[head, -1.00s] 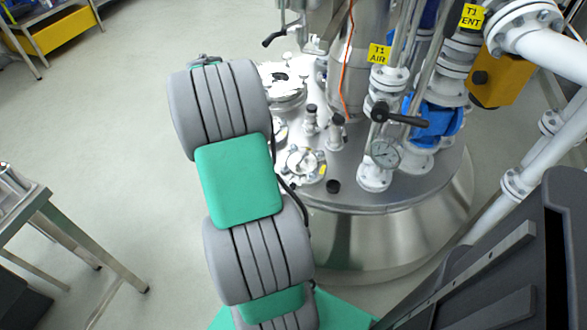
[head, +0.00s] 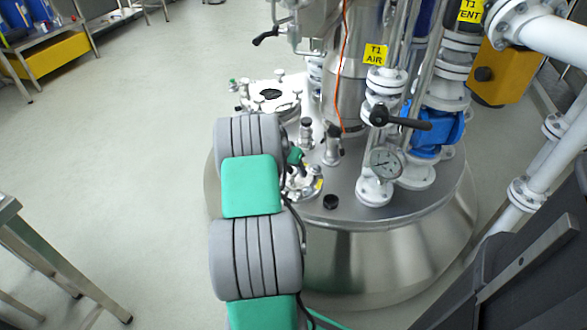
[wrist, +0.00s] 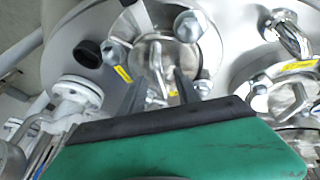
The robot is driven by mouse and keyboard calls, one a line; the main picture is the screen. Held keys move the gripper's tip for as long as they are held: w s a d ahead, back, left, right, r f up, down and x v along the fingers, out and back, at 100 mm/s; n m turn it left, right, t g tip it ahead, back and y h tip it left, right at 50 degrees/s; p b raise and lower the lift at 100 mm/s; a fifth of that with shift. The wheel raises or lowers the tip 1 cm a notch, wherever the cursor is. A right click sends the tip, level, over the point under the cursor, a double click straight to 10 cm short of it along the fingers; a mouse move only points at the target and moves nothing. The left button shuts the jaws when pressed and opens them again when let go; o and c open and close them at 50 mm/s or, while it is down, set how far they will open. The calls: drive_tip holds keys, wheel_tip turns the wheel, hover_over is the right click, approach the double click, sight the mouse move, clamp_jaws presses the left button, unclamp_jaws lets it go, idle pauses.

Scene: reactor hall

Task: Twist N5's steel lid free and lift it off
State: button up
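A round steel lid (wrist: 178,54) with an upright bar handle (wrist: 156,62) is near the top centre of the wrist view. Large clamp knobs and a yellow tag surround it; I cannot read N5 on it. It appears to be the small clamped port (head: 305,184) on the vessel top in the head view, partly hidden by my arm. My gripper (wrist: 160,88) points at the lid with its two dark fingers apart, one towards each side of the handle. I cannot tell whether they touch it. The head view hides the fingers behind my arm.
A black cap (wrist: 87,53) sits beside the port. Another clamped port (wrist: 288,92) is to the right in the wrist view. Valves, a pressure gauge (head: 386,163) and pipes crowd the vessel's right side. A steel table (head: 22,225) stands at left; floor between is clear.

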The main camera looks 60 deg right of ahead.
drive_tip(key=shift+c, duration=0.5)
clamp_jaws()
idle(0.7)
drive_tip(key=m, duration=0.1)
drive_tip(key=m+g, duration=0.1)
drive_tip(key=shift+w+f+m+y, duration=0.1)
drive_tip(key=shift+w+m+y, duration=0.15)
drive_tip(key=shift+m+y, duration=0.05)
drive_tip(key=shift+m+g+y, duration=0.3)
drive_tip(key=shift+m, duration=0.9)
drive_tip(key=shift+r, duration=0.2)
wheel_tip(320, 180, up, 8)
drive_tip(key=p, duration=0.5)
drive_tip(key=shift+d+f, duration=0.1)
drive_tip(key=shift+f, duration=0.15)
